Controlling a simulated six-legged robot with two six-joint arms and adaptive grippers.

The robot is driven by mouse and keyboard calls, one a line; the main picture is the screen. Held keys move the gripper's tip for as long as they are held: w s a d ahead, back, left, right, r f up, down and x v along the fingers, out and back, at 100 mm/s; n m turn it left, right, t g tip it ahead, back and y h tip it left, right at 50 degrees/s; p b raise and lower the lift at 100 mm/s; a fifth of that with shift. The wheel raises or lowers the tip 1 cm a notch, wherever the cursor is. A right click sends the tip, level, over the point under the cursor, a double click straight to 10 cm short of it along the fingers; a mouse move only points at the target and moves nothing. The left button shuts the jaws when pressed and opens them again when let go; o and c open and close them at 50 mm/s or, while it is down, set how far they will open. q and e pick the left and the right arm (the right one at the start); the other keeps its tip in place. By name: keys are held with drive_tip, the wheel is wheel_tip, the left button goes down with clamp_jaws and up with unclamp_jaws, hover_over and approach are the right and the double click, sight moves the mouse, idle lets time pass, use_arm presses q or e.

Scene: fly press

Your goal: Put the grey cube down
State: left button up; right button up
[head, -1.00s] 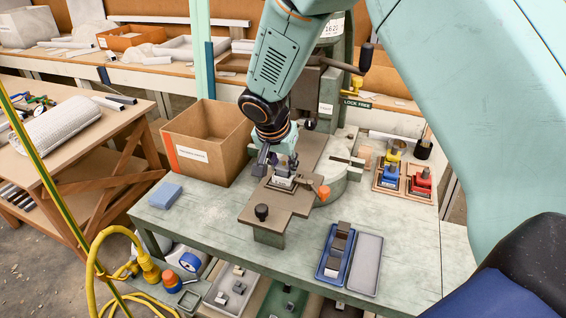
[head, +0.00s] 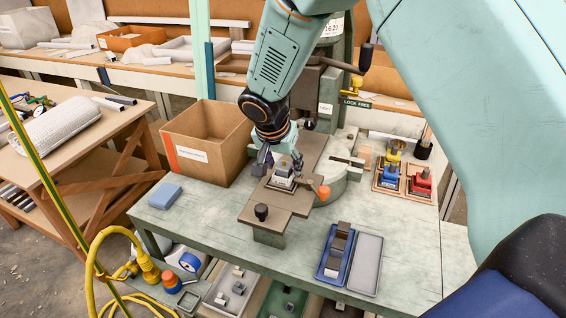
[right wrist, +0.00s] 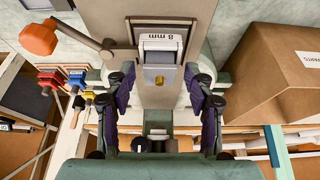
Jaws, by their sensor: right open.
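A grey cube (head: 283,169) sits in the holder on the press's brown plate (head: 272,194). In the right wrist view a grey block (right wrist: 160,58) shows in front of a plate marked "8 mm", with a brass-coloured spot at its near side. My right gripper (head: 280,161) is open just above the cube, one finger on each side. In the right wrist view its purple-padded fingers (right wrist: 160,93) stand wide apart with a gap to the block. The cube's underside is hidden. My left gripper is not in view.
A cardboard box (head: 209,145) stands left of the press. An orange knob (head: 323,192) sticks out beside the plate. A blue tray with dark blocks (head: 320,273) and a grey tray (head: 367,265) lie at the front right. A blue sponge-like block (head: 165,195) lies at the left.

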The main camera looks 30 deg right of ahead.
drive_tip(key=p+v, duration=0.1)
drive_tip(key=v, duration=1.1)
drive_tip(key=shift+p, duration=0.35)
drive_tip(key=shift+r, duration=0.15)
drive_tip(key=shift+d, duration=0.1)
